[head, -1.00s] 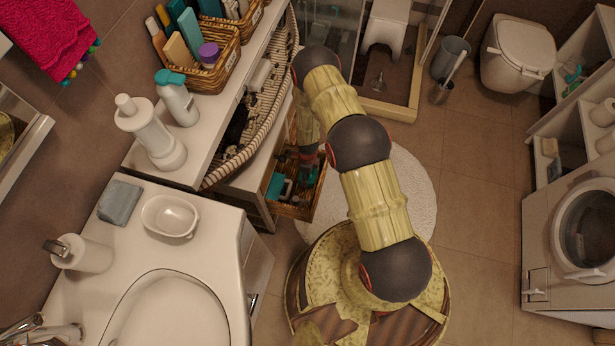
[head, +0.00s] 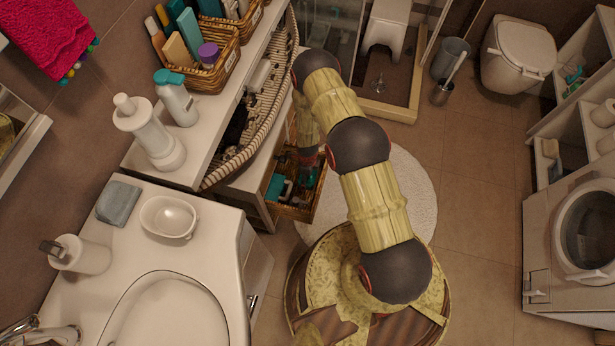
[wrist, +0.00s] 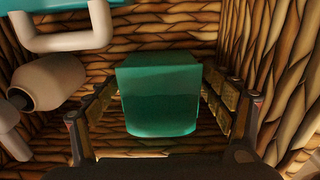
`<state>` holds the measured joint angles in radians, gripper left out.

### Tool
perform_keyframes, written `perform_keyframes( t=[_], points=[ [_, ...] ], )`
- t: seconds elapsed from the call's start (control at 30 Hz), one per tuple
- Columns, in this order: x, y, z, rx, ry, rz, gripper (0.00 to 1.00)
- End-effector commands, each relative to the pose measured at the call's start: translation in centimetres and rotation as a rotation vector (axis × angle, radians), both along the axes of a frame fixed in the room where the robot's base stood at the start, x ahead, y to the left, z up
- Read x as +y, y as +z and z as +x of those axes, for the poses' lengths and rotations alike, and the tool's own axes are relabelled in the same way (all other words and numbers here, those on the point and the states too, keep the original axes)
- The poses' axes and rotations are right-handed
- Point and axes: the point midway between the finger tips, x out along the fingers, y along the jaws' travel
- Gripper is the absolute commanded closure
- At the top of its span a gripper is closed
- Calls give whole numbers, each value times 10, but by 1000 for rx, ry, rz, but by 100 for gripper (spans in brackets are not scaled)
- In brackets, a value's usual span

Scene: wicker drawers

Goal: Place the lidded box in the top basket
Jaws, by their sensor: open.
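A teal lidded box (wrist: 160,98) stands inside a wicker drawer, seen in the wrist view against the woven walls. My gripper (wrist: 162,112) is open, with one finger on each side of the box. Contact with the box cannot be made out. In the head view the open wicker drawer (head: 297,212) is low under the counter, and my gripper (head: 308,165) reaches down into it, partly hidden by my arm. A wicker basket (head: 228,72) with bottles stands on the counter. A long striped basket (head: 238,160) sits above the low drawer.
A teal item with a white handle (wrist: 70,40) and a pale rounded container (wrist: 52,82) lie left of the box in the drawer. The counter edge (head: 205,165) and striped basket are close beside my arm. The floor (head: 470,190) to the right is clear.

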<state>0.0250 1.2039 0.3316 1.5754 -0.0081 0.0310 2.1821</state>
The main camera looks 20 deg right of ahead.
Motion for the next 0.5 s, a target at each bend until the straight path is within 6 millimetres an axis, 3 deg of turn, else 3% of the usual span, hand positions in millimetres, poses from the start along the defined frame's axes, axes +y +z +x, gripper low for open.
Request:
perform_keyframes(
  t=[0.23, 0.5],
  points=[
    [0, 13, 1, -1, 0, -1, 18],
    [0, 69, 1, -2, 0, 0, 18]
  ],
)
